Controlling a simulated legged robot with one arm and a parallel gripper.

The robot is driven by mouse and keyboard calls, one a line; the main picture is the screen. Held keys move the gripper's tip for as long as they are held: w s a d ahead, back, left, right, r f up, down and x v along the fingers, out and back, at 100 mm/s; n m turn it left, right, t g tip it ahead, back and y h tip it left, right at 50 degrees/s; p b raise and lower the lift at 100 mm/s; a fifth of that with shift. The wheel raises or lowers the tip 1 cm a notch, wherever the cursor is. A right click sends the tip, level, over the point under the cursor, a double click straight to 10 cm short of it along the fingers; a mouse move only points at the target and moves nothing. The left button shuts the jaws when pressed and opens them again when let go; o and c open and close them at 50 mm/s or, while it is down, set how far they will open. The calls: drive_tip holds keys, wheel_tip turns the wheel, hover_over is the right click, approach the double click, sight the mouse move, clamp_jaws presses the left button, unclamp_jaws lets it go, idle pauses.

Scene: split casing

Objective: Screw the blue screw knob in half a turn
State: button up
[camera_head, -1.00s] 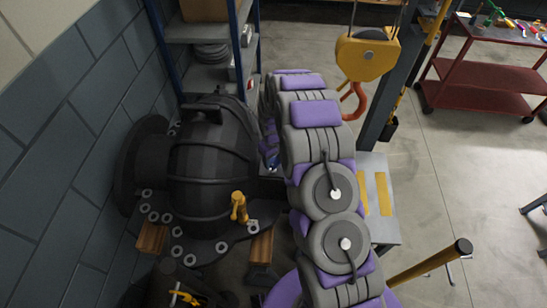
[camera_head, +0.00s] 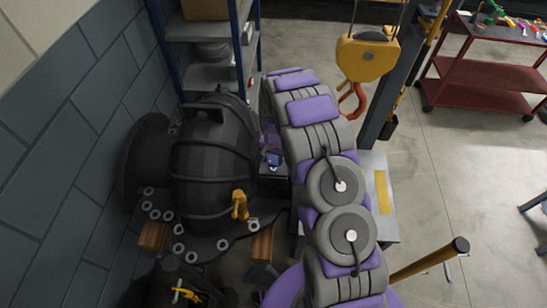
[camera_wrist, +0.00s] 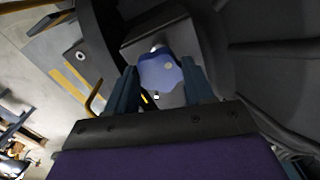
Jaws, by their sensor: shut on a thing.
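The blue screw knob (camera_wrist: 160,72) is a lobed disc with a pale dot on its face. In the wrist view it sits between the two fingers of my gripper (camera_wrist: 158,88), which is shut on it. In the head view the knob (camera_head: 273,159) is a small blue spot beside the black casing (camera_head: 212,165), partly hidden by my arm. The casing is a dark ribbed shell with a flange of bolt holes. The knob's thread is hidden.
A yellow clamp (camera_head: 240,205) stands on the casing's flange. A yellow hoist hook block (camera_head: 367,58) hangs behind my arm. A blue-framed shelf (camera_head: 215,75) stands behind the casing. A red cart (camera_head: 480,80) is at the far right, with open floor before it.

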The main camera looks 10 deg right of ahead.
drive_tip(key=m, duration=0.6)
drive_tip(key=shift+w+r+b, duration=0.15)
drive_tip(key=shift+w+b, duration=0.1)
drive_tip(key=shift+b, duration=0.1)
idle(0.4)
drive_tip(key=o, duration=0.8)
drive_tip(key=shift+o, duration=1.2)
drive_tip(key=shift+s, duration=0.1)
